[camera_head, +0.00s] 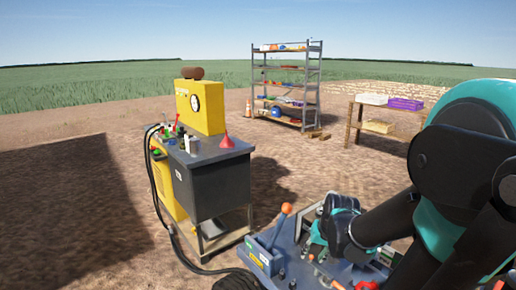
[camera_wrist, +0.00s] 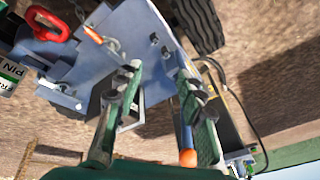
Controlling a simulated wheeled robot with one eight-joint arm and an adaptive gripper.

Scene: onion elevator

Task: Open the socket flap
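My gripper (camera_wrist: 158,72) is open and empty in the wrist view, its two green-padded fingers apart over a blue-grey machine plate (camera_wrist: 145,60). In the head view, my arm reaches down over the same blue-grey machine (camera_head: 258,258); the fingers are mostly hidden there. Small dark round fittings sit on the plate beyond the fingertips. A pale-edged dark panel (camera_wrist: 130,112) shows between the fingers, partly behind the left one. I cannot tell which part is the socket flap, or whether it is open or shut.
An orange-knobbed lever (camera_head: 286,208) stands near my gripper; its knob (camera_wrist: 188,157) is beside the right finger in the wrist view. A red ring (camera_wrist: 47,25) is at upper left. A dark-topped workstation (camera_head: 215,150) with hoses (camera_head: 153,185) stands left; shelves (camera_head: 286,85) stand behind.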

